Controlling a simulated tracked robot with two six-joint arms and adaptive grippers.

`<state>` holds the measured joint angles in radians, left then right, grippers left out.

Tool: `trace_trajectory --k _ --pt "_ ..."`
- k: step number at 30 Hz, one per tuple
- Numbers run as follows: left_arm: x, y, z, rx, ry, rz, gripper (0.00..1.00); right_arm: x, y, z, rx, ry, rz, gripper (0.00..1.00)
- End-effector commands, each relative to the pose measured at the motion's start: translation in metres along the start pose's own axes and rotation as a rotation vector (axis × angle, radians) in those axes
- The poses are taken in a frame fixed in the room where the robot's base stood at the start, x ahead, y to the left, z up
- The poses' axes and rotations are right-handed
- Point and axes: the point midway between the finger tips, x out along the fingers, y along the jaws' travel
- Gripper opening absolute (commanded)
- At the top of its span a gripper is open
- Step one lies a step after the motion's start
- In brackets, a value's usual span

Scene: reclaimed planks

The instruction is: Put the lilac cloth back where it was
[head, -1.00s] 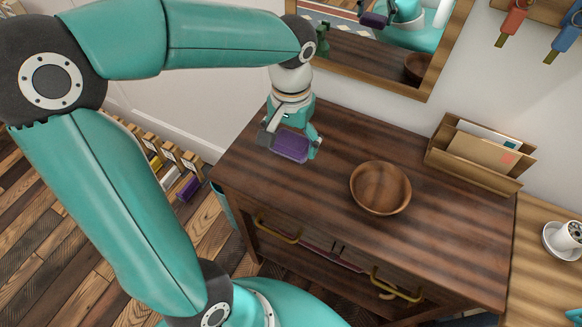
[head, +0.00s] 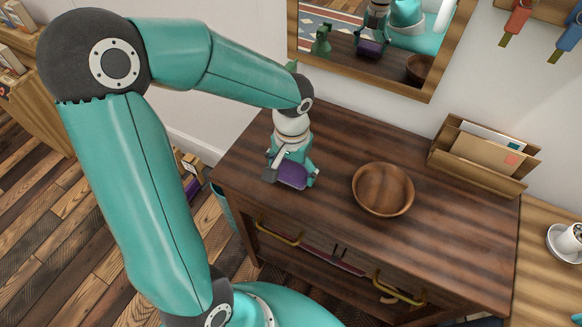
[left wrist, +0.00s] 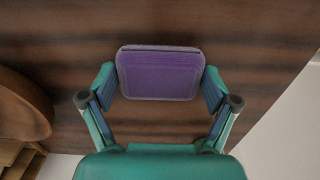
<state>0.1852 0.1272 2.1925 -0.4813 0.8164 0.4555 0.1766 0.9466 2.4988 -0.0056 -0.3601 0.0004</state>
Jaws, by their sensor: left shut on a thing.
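The lilac cloth (head: 291,176), a folded purple pad, is held in my left gripper (head: 292,172) over the left front part of the dark wooden dresser top (head: 330,135). In the left wrist view the cloth (left wrist: 160,75) sits squarely between the two fingers of the left gripper (left wrist: 160,82), which are shut on its sides. I cannot tell whether its underside touches the wood. My right gripper is not in view.
A wooden bowl (head: 383,189) stands to the right of the cloth. The dresser top between rack and bowl is clear.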

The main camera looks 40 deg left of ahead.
Motion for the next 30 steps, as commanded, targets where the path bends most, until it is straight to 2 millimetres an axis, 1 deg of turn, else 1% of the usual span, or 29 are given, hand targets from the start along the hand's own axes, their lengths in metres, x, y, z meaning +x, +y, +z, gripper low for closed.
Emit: trace_trajectory --k 3,4,5,6,15,20,23,30 --pt "0.004 0.0 0.0 0.0 0.0 0.0 0.55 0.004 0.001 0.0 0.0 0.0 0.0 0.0" --pt "0.002 0.0 0.0 0.0 0.001 0.0 0.92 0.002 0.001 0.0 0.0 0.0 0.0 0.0" --pt "0.002 0.0 0.0 0.0 0.0 0.0 0.97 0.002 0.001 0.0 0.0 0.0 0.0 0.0" --pt "0.002 0.0 0.0 0.0 0.0 0.0 1.0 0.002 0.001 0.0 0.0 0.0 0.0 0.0" --pt "0.001 0.0 0.0 0.001 0.0 0.0 1.0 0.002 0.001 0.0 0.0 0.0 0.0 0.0" --pt "-0.006 0.0 -0.001 0.001 0.002 -0.001 1.0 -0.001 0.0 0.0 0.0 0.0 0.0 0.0" --pt "-0.019 0.0 -0.002 0.0 0.005 -0.001 1.0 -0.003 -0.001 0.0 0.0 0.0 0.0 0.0" --pt "-0.067 0.001 -0.001 0.001 0.006 0.001 1.0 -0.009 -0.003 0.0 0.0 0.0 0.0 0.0"
